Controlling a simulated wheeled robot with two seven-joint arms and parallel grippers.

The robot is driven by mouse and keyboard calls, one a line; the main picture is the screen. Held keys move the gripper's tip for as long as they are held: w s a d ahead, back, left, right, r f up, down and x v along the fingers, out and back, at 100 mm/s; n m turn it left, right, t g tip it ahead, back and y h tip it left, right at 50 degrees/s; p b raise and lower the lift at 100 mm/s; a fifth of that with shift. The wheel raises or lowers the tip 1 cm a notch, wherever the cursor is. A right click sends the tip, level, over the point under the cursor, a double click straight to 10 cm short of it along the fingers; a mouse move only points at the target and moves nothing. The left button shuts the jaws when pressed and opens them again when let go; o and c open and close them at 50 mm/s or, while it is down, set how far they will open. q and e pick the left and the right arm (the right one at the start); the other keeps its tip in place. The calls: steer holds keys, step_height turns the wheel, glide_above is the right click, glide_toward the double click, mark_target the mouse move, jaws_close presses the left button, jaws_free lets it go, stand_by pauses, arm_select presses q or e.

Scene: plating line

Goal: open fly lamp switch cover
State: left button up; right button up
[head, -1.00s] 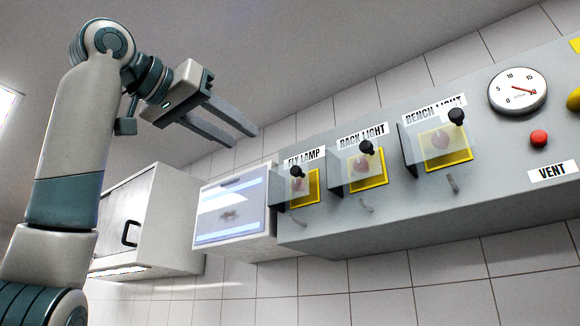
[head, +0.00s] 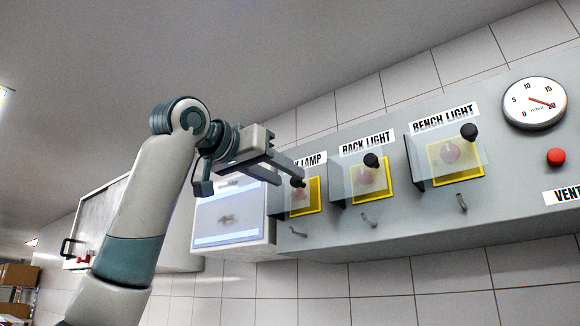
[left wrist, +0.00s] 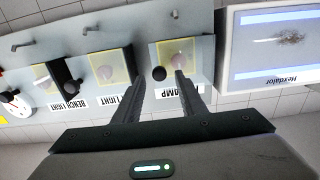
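The fly lamp switch cover (head: 300,200) is a clear flap with a black knob (head: 297,181), over a yellow-framed switch on the grey panel. It looks shut. My left gripper (head: 290,170) is at the cover's upper left, its fingers reaching toward the knob and hiding part of the FLY LAMP label. In the left wrist view my left gripper (left wrist: 158,75) is open, with the black knob (left wrist: 158,73) between its fingertips; I cannot tell whether either finger touches it. My right gripper is in neither view.
A gauge (head: 534,104) and red button (head: 556,156) are farther right. A fly trap box (head: 232,240) adjoins the panel's left end.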

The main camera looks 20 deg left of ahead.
mark_target(294, 180)
arm_select(q)
steer(key=shift+p+x, duration=0.55)
steer(key=shift+x, duration=0.95)
jaws_close()
steer(key=shift+s, duration=0.1)
